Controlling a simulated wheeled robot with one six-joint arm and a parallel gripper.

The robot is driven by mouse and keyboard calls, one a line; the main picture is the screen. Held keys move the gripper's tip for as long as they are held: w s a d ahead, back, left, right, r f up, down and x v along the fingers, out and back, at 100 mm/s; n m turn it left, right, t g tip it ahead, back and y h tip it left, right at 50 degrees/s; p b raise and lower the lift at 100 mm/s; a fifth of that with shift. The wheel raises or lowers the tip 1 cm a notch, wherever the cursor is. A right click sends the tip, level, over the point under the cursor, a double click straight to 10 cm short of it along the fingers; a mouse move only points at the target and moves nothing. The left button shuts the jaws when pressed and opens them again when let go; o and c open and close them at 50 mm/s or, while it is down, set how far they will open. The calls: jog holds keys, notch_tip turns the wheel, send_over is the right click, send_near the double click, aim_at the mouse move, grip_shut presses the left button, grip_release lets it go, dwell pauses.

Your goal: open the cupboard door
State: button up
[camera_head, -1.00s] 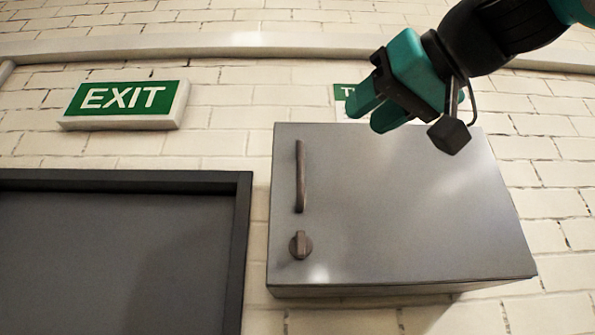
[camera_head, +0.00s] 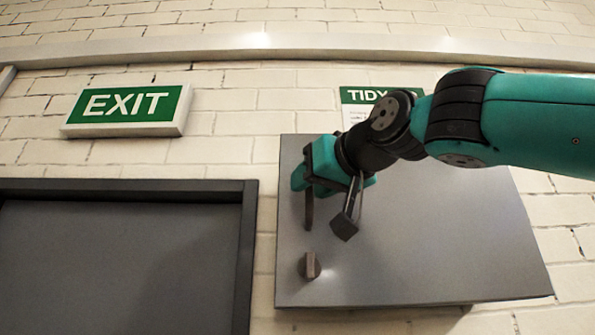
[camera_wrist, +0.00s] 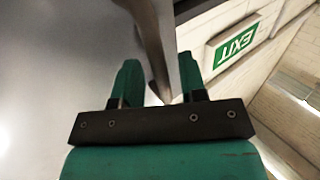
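The grey cupboard (camera_head: 420,240) hangs on the brick wall with its door (camera_head: 400,220) closed. My gripper (camera_head: 304,180) is at the upper part of the handle. In the wrist view, the green fingers of my gripper (camera_wrist: 158,65) stand apart, with the handle (camera_wrist: 152,40) between them. Gaps show beside the handle, and I see no firm grip.
An EXIT sign (camera_head: 127,106) is on the wall at upper left. A dark framed panel (camera_head: 120,260) is left of the cupboard, with a strip of wall between. A green-topped TIDY notice (camera_head: 362,96) above the cupboard is partly hidden by my arm.

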jog(key=shift+w+a, duration=0.3)
jog(key=shift+w, duration=0.15)
